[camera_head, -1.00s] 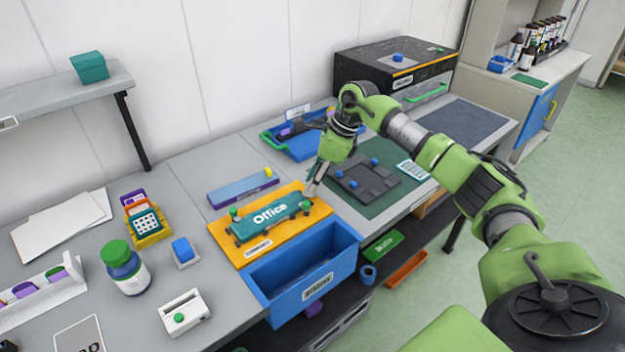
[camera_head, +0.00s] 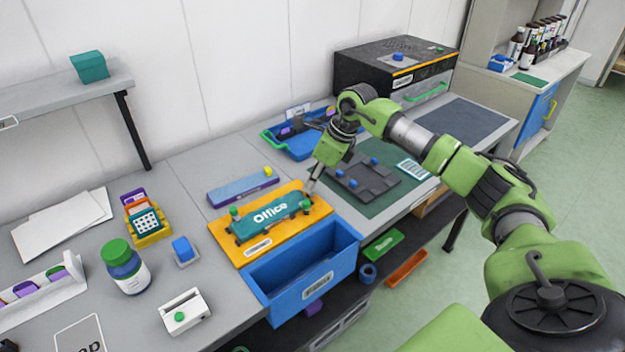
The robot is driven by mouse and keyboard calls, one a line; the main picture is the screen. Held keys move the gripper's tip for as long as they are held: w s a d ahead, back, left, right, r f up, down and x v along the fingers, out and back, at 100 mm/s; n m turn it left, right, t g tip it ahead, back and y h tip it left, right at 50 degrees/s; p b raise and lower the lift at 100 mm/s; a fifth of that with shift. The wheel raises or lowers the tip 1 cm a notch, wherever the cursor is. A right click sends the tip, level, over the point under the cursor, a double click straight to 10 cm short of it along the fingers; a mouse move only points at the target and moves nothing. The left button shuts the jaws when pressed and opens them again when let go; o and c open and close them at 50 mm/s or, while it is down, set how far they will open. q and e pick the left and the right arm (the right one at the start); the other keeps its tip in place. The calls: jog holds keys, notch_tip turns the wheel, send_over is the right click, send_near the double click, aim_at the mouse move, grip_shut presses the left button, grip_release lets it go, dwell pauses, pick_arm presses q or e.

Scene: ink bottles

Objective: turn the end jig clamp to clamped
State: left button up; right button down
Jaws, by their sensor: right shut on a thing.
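An orange jig board (camera_head: 232,246) lies on the bench with a teal plate marked "Office" (camera_head: 268,216) on it. One green clamp knob (camera_head: 234,212) stands at the plate's left end. The end clamp, a small green knob (camera_head: 306,204), is at its right end. My right gripper (camera_head: 309,192) points down at this right end, with its fingers shut on the end clamp. The fingers partly cover the clamp, and its exact turn angle is too small to tell. My left gripper is not in view.
An open blue bin (camera_head: 262,276) stands directly in front of the jig. A blue-purple bar with a yellow knob (camera_head: 242,187) lies behind it. A dark block with blue knobs (camera_head: 362,186) on a green mat is to the right. A blue tray (camera_head: 300,146) is behind.

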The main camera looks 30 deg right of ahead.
jog(key=m+h, duration=0.1)
jog(key=m, duration=0.2)
jog(key=shift+a+m+t, duration=0.15)
jog(key=shift+m+t, duration=0.25)
jog(key=m+h, duration=0.1)
jog(key=m+b, duration=0.1)
jog(key=m, duration=0.1)
jog(key=shift+a+m+h, duration=0.2)
jog(key=shift+m+h, duration=0.1)
jog(key=shift+h, duration=0.1)
jog(key=m+b, duration=0.1)
jog(key=m, duration=0.1)
jog(key=m+h, duration=0.1)
jog(key=m, duration=0.1)
jog(key=shift+a+h+b, duration=0.15)
jog(key=shift+h+b, duration=0.15)
jog(key=shift+b, duration=0.05)
jog(key=shift+w+r+m+g+h+b, duration=0.1)
jog(key=shift+m+g+h+b, duration=0.4)
jog(key=shift+m, duration=1.4)
jog(key=c, duration=2)
grip_release()
